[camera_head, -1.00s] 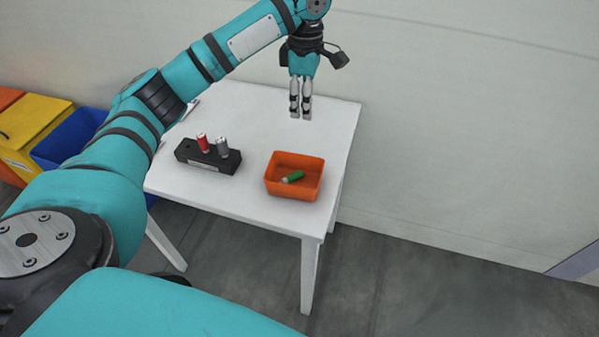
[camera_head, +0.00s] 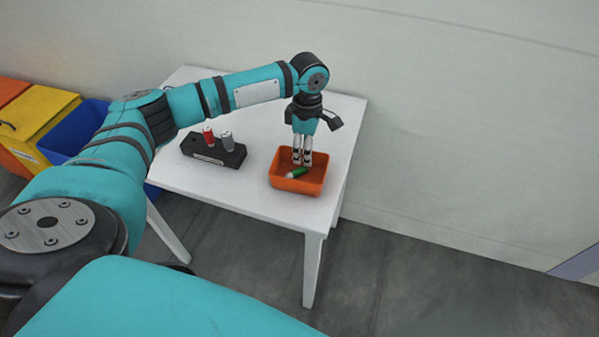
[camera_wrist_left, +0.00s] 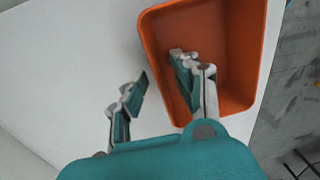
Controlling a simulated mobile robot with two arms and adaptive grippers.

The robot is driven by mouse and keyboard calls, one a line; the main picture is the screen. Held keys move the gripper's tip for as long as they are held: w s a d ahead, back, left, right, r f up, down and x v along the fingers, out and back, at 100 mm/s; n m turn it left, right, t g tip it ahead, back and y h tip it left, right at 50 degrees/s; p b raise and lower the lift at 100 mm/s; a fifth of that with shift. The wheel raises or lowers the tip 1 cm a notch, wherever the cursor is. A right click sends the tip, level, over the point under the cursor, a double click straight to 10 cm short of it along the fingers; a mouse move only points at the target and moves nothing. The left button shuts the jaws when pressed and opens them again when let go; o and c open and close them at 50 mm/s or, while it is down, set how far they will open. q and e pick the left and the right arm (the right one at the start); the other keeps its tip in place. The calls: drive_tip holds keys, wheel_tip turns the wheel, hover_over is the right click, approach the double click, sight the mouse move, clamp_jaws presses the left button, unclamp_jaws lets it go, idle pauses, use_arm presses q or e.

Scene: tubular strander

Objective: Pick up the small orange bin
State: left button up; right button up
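My left gripper (camera_head: 302,163) points down at the bin's far side. In the left wrist view, the bin (camera_wrist_left: 238,60) fills the upper right. There my left gripper (camera_wrist_left: 160,68) is open, with one finger outside the bin's wall and the other over its inside. A gap shows between the fingers, and I cannot tell whether either touches the wall. My right gripper is not in view.
A black holder (camera_head: 212,153) with a red cylinder (camera_head: 208,136) and a grey cylinder (camera_head: 227,141) stands left of the bin. The white table (camera_head: 240,198) is otherwise mostly clear. Yellow (camera_head: 42,118) and blue (camera_head: 75,135) bins stand left of it. A wall rises behind.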

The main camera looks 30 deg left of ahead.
use_arm(q)
drive_tip(key=shift+f, duration=0.25)
clamp_jaws()
drive_tip(key=shift+r, duration=0.1)
idle(0.4)
